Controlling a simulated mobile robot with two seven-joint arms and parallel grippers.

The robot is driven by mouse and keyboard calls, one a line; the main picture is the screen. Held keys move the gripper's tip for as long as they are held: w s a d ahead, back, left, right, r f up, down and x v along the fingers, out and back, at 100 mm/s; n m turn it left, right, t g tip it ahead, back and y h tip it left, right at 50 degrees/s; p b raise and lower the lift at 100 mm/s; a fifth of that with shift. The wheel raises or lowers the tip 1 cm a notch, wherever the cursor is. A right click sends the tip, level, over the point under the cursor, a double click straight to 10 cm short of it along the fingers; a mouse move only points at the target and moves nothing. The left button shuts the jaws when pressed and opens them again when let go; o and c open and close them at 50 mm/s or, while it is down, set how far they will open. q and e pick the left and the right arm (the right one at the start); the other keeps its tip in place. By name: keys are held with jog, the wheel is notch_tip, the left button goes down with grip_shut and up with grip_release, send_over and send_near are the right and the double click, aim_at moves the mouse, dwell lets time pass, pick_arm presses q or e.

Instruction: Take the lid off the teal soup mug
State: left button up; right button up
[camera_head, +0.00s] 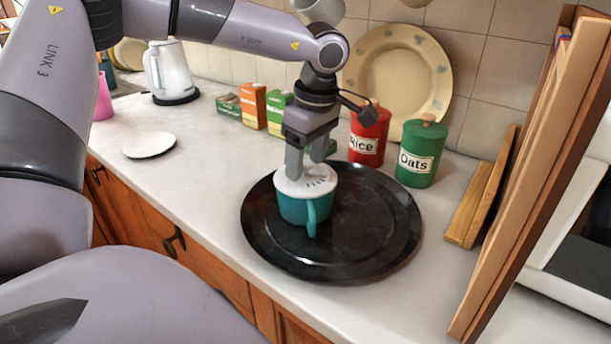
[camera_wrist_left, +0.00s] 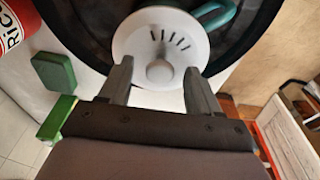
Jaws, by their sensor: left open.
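The teal soup mug (camera_head: 297,210) stands upright on a round black tray (camera_head: 375,245), with its handle towards the front in the head view. A white lid (camera_head: 318,184) with dark slots sits on the mug; it also shows in the wrist view (camera_wrist_left: 185,35). My left gripper (camera_head: 305,172) is over the lid from above, pointing down. In the wrist view its two fingers (camera_wrist_left: 159,82) are apart, one on each side of the round knob (camera_wrist_left: 159,72) of the lid. I cannot tell whether the fingers touch the lid. My right gripper is not in view.
A red Rice tin (camera_head: 368,140), a green Oats tin (camera_head: 420,155) and small boxes (camera_head: 252,106) stand behind the tray. A white disc (camera_head: 149,145) lies on the counter at left, with bare counter around it. Wooden boards (camera_head: 483,200) stand at right.

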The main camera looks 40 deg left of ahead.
aim_at(306, 163)
pick_arm(q)
jog(key=c, duration=1.1)
jog(key=shift+r, duration=0.2)
notch_tip(306, 163, up, 20)
jog(key=shift+f+p, duration=0.15)
jog(key=shift+p, duration=0.45)
